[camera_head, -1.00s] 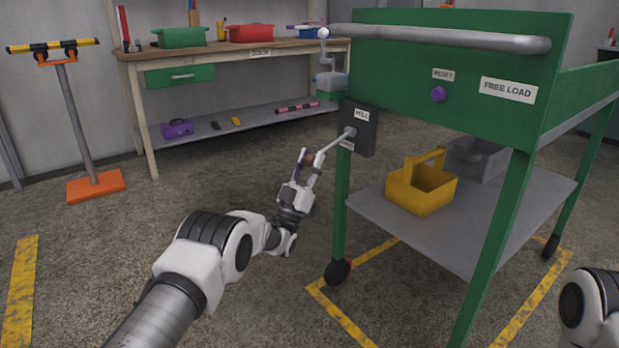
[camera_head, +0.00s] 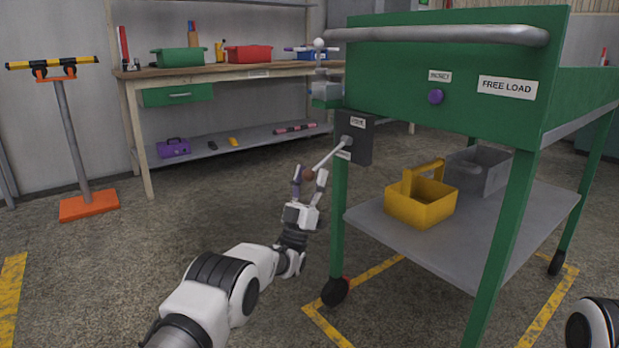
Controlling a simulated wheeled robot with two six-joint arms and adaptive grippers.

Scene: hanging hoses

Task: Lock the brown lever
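The lever is a thin grey rod with a brown knob (camera_head: 309,175). It slants down and left from a dark switch box (camera_head: 358,138) on the front left leg of the green cart. The box has small labels above and below the pivot, too small to read surely. My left gripper (camera_head: 309,178) is just below the knob, pointing up. Its two fingers stand apart on either side of the knob, with gaps showing, so it looks open around it. My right gripper is out of view; only part of my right arm shows at the lower right edge.
The green cart (camera_head: 430,75) has a grey push bar, a purple button (camera_head: 435,97) and a lower shelf with a yellow bin (camera_head: 421,205) and a grey bin. A workbench (camera_head: 240,72) stands behind.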

